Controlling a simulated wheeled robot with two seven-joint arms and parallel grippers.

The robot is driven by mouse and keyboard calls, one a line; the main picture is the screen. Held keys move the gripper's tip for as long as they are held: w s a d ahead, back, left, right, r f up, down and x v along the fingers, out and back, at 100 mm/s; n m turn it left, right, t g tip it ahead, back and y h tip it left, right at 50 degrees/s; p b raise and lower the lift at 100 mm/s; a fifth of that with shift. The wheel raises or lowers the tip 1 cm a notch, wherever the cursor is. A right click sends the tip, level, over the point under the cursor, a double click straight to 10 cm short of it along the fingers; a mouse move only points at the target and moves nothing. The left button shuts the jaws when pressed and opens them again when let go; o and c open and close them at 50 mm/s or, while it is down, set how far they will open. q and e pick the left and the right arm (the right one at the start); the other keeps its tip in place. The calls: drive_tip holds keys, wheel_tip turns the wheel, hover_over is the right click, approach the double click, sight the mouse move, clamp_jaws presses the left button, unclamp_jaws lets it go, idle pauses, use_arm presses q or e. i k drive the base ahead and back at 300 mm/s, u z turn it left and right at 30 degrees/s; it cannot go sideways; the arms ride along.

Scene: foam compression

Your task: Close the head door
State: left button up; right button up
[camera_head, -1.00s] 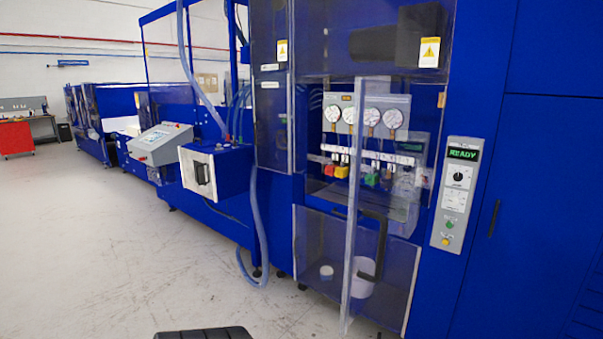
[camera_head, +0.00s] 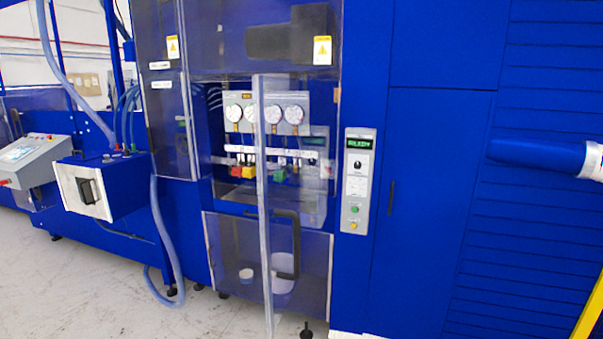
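The head door is a clear, tall panel that stands open, swung out from the blue machine; its pale upright edge (camera_head: 264,210) shows in front of the opening. A black bar handle (camera_head: 297,245) shows by the door's lower half. Behind the door, the opening holds round gauges (camera_head: 234,113) and a row of coloured valves. Neither of my grippers is in view.
A grey control panel (camera_head: 357,180) with a lit green display is right of the opening. A blue hose (camera_head: 160,225) hangs left, beside a box with a white front (camera_head: 85,192). A blue cylinder (camera_head: 540,155) and yellow bar (camera_head: 590,320) are at right. Floor shows at lower left.

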sight(265, 246)
drive_tip(key=i, duration=1)
drive_tip(key=k, duration=0.5)
drive_tip(key=z, duration=2.2)
drive_tip(key=i, duration=2.1)
drive_tip(key=u, duration=3.45)
